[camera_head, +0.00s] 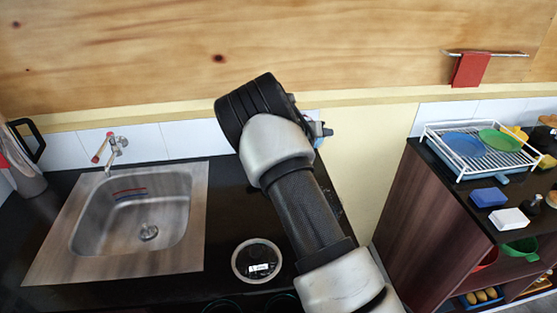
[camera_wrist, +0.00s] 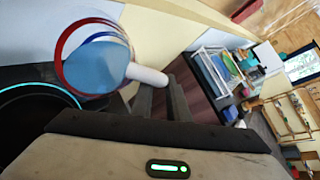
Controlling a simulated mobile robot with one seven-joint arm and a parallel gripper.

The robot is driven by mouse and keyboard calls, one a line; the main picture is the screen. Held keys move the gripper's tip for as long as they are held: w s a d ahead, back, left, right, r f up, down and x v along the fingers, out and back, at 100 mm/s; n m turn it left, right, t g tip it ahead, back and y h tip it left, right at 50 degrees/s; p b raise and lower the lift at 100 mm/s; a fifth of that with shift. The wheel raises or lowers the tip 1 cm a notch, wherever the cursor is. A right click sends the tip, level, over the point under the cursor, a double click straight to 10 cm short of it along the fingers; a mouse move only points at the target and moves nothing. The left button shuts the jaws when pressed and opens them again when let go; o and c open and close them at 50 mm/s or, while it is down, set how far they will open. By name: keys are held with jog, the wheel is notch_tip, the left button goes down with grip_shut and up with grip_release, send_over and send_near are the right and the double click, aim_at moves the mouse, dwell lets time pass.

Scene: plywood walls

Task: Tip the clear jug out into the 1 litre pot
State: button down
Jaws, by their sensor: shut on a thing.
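The clear jug (camera_wrist: 97,65) shows in the wrist view, with a red rim, a blue band and blue inside it. Its pale handle (camera_wrist: 148,75) reaches toward the fingers of my gripper (camera_wrist: 161,95), which is shut on it. I look into the jug's round mouth; its tilt is hard to tell. In the head view my arm hides the gripper and most or all of the jug. A round dark pot with a pale rim and a small white label (camera_head: 257,261) stands on the black counter, left of my arm; the label is too small to read.
A steel sink (camera_head: 140,225) with a tap (camera_head: 112,147) lies left of the pot. A kettle-like vessel (camera_head: 22,160) stands at the far left. A wooden shelf unit (camera_head: 430,225) at the right bears a white dish rack (camera_head: 480,150). Teal-edged rings show at the counter's front.

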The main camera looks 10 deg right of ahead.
aim_at(317, 141)
jog(key=shift+a+h, duration=0.2)
jog(key=shift+h, duration=0.3)
jog(key=shift+s+a+f+n+t+h+b, duration=0.15)
jog(key=shift+a+t+h+b, duration=0.25)
jog(key=shift+b, duration=1)
jog(key=shift+s+a+f+n+t+h+b, duration=0.25)
jog(key=shift+h+b, duration=0.35)
jog(key=shift+b, duration=0.8)
jog(key=shift+a+f+t+h+b, duration=0.3)
jog(key=shift+f+t+h+b, duration=0.4)
jog(key=shift+b, duration=1.7)
